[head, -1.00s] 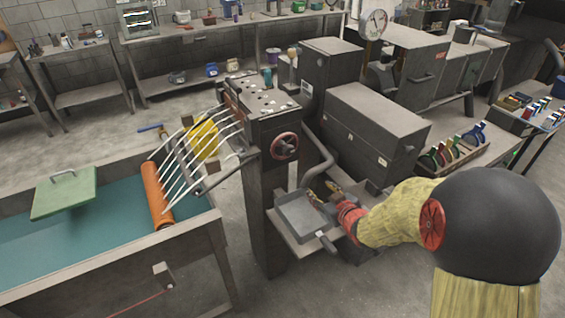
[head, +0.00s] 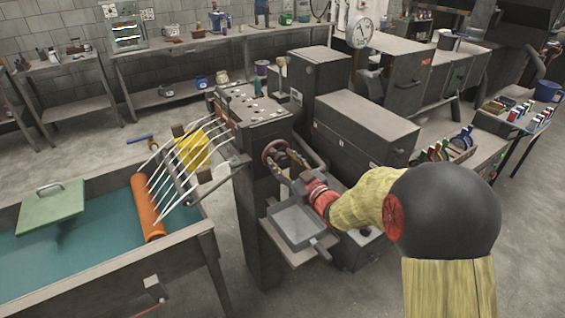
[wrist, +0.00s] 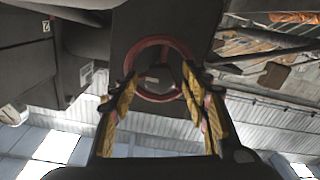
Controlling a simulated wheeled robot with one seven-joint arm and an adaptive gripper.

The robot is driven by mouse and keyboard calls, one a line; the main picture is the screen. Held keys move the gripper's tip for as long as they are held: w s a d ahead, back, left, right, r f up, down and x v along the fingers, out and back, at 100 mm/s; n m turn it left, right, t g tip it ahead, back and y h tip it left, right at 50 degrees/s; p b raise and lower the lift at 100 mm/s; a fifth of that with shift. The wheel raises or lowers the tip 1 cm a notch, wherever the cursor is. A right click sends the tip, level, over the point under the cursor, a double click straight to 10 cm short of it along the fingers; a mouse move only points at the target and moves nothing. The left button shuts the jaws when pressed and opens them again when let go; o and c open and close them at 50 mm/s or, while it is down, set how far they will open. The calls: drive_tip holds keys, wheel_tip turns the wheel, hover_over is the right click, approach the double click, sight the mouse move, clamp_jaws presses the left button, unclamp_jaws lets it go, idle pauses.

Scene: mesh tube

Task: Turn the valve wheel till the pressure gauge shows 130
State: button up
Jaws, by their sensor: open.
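The red valve wheel (head: 266,151) is on the front of the dark machine column, above a grey tray. It also shows in the wrist view (wrist: 150,43), face-on and ahead of the fingers. My gripper (head: 280,160) is open, with its yellow-padded fingertips at the wheel. In the wrist view my gripper's fingers (wrist: 158,88) stand left and right of the wheel's lower part; I cannot tell whether they touch it. A round white dial (head: 359,32), likely the pressure gauge, stands at the back; its figures are too small to read.
The grey tray (head: 297,225) sits just below my gripper. A bent grey pipe runs right of the wheel. White tubes and an orange roller (head: 148,208) lie left, over a teal-lined basin (head: 95,262). Dark cabinets (head: 365,135) stand behind my arm.

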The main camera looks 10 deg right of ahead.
drive_tip(key=shift+w, duration=0.25)
drive_tip(key=shift+c, duration=0.6)
drive_tip(key=c, duration=1)
drive_tip(key=shift+c, duration=0.2)
